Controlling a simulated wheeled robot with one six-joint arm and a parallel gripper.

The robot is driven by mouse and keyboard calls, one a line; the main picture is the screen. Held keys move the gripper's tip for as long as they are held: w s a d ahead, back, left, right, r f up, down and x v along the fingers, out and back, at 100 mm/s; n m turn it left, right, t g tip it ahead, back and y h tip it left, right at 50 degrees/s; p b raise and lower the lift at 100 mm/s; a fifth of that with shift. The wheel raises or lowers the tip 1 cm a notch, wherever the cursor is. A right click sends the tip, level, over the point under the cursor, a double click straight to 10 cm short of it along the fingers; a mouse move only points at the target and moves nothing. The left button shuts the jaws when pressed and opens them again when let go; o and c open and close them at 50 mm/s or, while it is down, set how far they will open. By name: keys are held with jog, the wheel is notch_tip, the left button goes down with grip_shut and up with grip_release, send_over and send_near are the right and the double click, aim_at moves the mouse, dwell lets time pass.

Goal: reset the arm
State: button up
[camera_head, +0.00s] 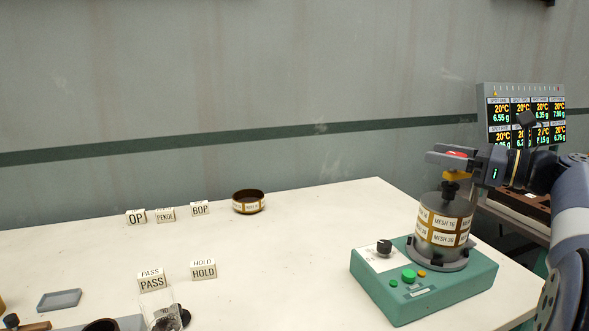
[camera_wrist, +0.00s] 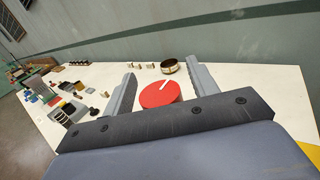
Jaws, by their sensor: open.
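My gripper (camera_head: 446,157) is at the right, level with and just above the top of a sieve stack (camera_head: 443,222). Its jaws are open. In the wrist view my gripper (camera_wrist: 166,80) has its two grey fingers apart, with a round red piece (camera_wrist: 158,95) bearing a white mark showing between them. The red piece (camera_head: 457,154) also shows between the fingers in the head view, above a yellow part and a black knob. I cannot tell whether the fingers touch it. My arm reaches in from the right edge.
The stack stands on a green shaker base (camera_head: 425,290) with buttons. A brown sieve ring (camera_head: 248,203), label blocks (camera_head: 165,215), a grey tray (camera_head: 60,299) and a clear beaker (camera_head: 160,310) are further left. A readout screen (camera_head: 525,115) is behind my arm. The middle table is clear.

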jog(key=shift+s+d, duration=0.1)
jog(key=v, duration=1)
jog(key=x, duration=1)
jog(key=shift+a, duration=0.25)
jog(key=shift+d+m+t+h, duration=0.2)
jog(key=shift+m+t+h, duration=0.3)
jog(key=shift+t, duration=0.1)
jog(key=m+t+h, duration=0.1)
jog(key=m+t+h+b, duration=0.1)
jog(key=m+t+h, duration=0.1)
jog(key=h, duration=0.1)
jog(key=shift+w+d, duration=0.15)
jog(key=shift+w, duration=0.1)
jog(key=shift+w+d+m+t+h+b, duration=0.15)
jog(key=shift+m+t+h, duration=0.5)
jog(key=shift+m+h, duration=0.65)
jog(key=shift+d+m+t+h+b, duration=0.2)
jog(key=shift+m+t+h, duration=0.6)
jog(key=shift+h, duration=0.9)
jog(key=shift+d+r+m+h+p, duration=0.15)
jog(key=shift+m+h+p, duration=0.6)
jog(key=shift+m+h, duration=1.35)
jog(key=shift+d+m+g+h+p, duration=0.15)
jog(key=shift+m+g+h+p, duration=0.3)
jog(key=shift+h, duration=0.75)
jog(key=shift+d+m+g+h+p, duration=0.15)
jog(key=shift+m+h+p, duration=0.3)
jog(key=shift+h+p, duration=0.6)
